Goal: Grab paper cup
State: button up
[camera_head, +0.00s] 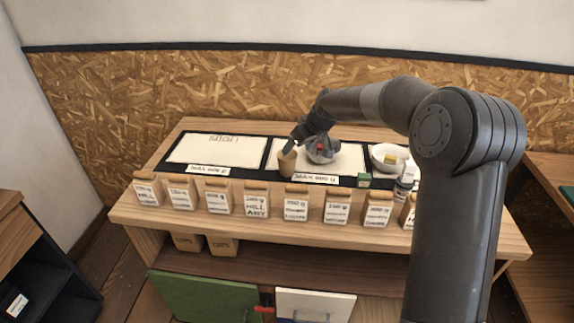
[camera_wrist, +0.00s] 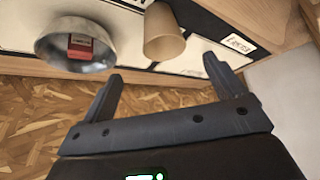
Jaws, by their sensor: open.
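The brown paper cup (camera_head: 287,163) stands on the middle section of the wooden counter, at the left edge of a white mat. In the wrist view the paper cup (camera_wrist: 163,36) is at the top, ahead of my fingertips and between their lines. My gripper (camera_head: 297,142) is close by the cup in the head view and hides part of its top. In the wrist view my gripper (camera_wrist: 163,78) has its two fingers wide apart with nothing between them. The fingers look apart from the cup.
A metal bowl (camera_wrist: 58,28) with a red box (camera_wrist: 87,47) stands close beside the cup. A white bowl (camera_head: 378,164) is at the right. Several labelled jars (camera_head: 257,199) line the counter's front edge. The left white mat (camera_head: 205,151) is clear.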

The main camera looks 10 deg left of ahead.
send_over(287, 164)
jog(key=w+d, duration=0.1)
jog(key=d, duration=0.1)
notch_tip(287, 164, down, 4)
jog(key=shift+w+d+f, duration=0.1)
jog(key=shift+d+f, duration=0.05)
jog(key=shift+f, duration=0.05)
jog(key=x, duration=0.5)
jog(key=shift+w+a+r, duration=0.1)
jog(key=shift+a+r, duration=0.05)
jog(key=shift+a, duration=0.3)
jog(key=c, duration=1)
